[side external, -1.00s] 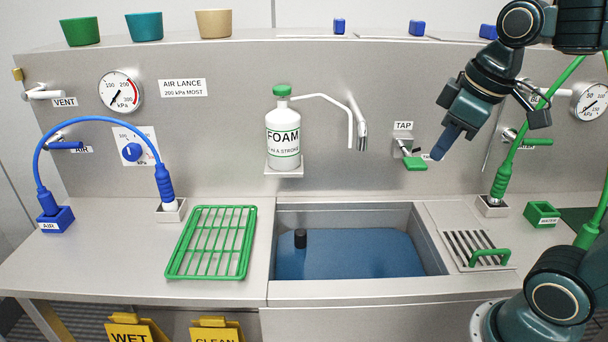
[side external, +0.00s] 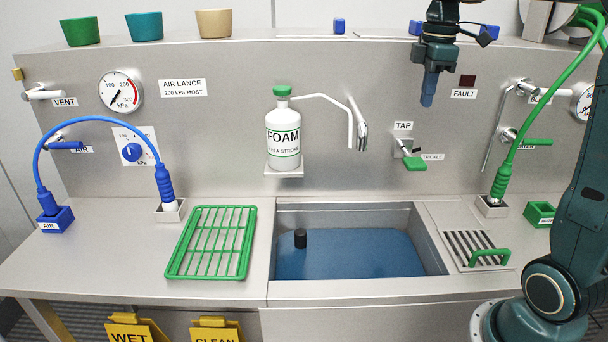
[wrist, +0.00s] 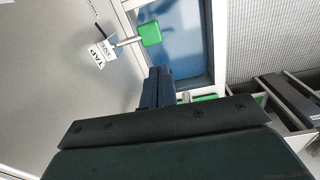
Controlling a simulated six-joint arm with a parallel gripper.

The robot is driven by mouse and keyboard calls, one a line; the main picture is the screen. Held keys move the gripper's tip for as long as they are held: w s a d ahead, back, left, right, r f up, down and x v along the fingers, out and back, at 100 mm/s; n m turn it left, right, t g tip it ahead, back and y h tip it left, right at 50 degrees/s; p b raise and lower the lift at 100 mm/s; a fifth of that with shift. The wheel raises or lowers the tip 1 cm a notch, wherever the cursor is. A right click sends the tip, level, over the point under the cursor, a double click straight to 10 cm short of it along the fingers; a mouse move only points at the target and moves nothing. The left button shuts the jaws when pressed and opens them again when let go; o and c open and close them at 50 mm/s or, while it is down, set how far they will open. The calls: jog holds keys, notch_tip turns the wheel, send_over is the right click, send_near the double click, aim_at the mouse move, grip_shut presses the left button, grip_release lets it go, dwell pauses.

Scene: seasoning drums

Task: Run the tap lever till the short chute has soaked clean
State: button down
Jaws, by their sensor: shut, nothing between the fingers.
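The tap lever (side external: 415,163) has a green paddle and sticks out from the back wall under the TAP label (side external: 403,126). A TRICKLE label (side external: 432,157) is beside it. The green paddle also shows in the wrist view (wrist: 150,33). My gripper (side external: 428,103) is shut and empty, pointing down, above and slightly right of the lever and apart from it. Its dark fingers show in the wrist view (wrist: 157,86). The sink (side external: 435,262) holds blue water (side external: 360,255) with a black upright piece (side external: 300,238) in it. I cannot make out a short chute.
A curved spout (side external: 350,125) and the FOAM bottle (side external: 283,138) are left of the lever. A green hose (side external: 535,105) arches on the right. A grate with a green handle (side external: 490,257) lies right of the sink. A green rack (side external: 212,242) lies left.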

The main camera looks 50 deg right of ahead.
aim_at(417, 163)
jog(key=shift+w+d+f+n, duration=0.1)
jog(key=shift+w+d+n, duration=0.1)
jog(key=shift+d, duration=0.5)
jog(key=shift+w+d+f+n, duration=0.1)
jog(key=shift+w+d+n, duration=0.1)
jog(key=shift+d, duration=0.45)
jog(key=shift+f, duration=0.1)
notch_tip(417, 163, down, 14)
jog(key=shift+r, duration=0.1)
dwell(0.4)
jog(key=shift+s+a+f+t+h, duration=0.2)
jog(key=shift+f+t+h, duration=0.2)
jog(key=shift+f, duration=0.2)
jog(key=shift+s+a+f+t+h, duration=0.15)
jog(key=shift+f+t+h, duration=0.2)
jog(key=shift+f, duration=0.2)
jog(key=shift+s+a+f, duration=0.1)
jog(key=shift+f, duration=1.25)
